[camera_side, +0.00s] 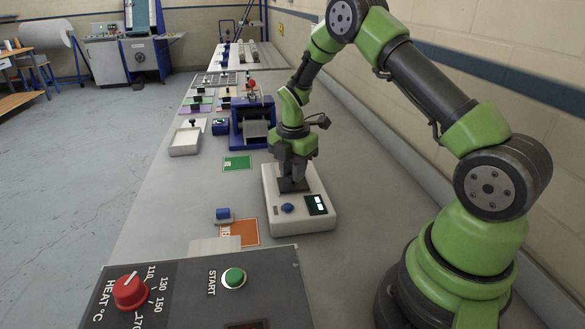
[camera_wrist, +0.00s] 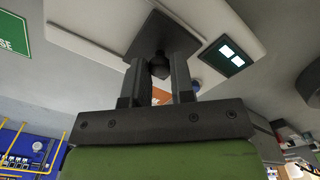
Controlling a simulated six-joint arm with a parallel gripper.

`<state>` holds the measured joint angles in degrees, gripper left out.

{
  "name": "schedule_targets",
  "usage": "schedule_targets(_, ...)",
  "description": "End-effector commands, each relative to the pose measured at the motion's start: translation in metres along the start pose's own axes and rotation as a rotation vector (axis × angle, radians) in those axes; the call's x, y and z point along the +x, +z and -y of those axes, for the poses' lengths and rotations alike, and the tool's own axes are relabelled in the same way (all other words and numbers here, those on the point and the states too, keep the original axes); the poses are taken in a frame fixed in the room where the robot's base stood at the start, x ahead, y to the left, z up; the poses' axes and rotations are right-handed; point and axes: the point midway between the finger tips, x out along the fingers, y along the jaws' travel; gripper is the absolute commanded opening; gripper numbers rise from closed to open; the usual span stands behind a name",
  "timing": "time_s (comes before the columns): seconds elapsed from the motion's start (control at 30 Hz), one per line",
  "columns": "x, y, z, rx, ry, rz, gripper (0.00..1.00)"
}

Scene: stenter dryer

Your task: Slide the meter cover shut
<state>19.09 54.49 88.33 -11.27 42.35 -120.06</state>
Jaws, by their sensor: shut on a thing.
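The meter (camera_side: 322,222) is a white box on the bench, below my gripper in the side view. Its dark display (camera_side: 316,204) is uncovered and shows lit white segments. A blue knob (camera_side: 287,208) sits left of the display. The cover appears to be the dark square plate (camera_side: 292,186) on the meter's top, behind the display and apart from it. My gripper (camera_side: 292,175) points down over the plate. In the wrist view, my gripper (camera_wrist: 158,75) is shut on the dark knob (camera_wrist: 160,66) of the plate (camera_wrist: 158,30). The display also shows there (camera_wrist: 231,54).
An orange card (camera_side: 240,233) and a small blue-topped part (camera_side: 223,215) lie left of the meter. A control panel (camera_side: 200,285) with a red dial stands in front. A green card (camera_side: 237,163), a white tray (camera_side: 185,141) and a blue roller machine (camera_side: 252,122) stand farther back.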

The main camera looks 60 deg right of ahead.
Motion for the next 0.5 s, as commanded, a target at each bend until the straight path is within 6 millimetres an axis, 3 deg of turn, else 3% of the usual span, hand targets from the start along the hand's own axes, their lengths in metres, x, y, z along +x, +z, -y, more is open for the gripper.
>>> schedule_targets(0.07,0.0003,-0.0039,0.0039,0.007,-0.018,-0.012,0.0)
schedule_targets(0.1,0.0004,-0.0039,0.0039,0.006,-0.018,-0.012,0.3)
schedule_targets(0.2,0.0005,-0.0036,0.0037,0.006,-0.017,-0.011,0.48)
schedule_targets(0.5,-0.0024,-0.0024,0.0024,0.005,-0.012,-0.008,0.48)
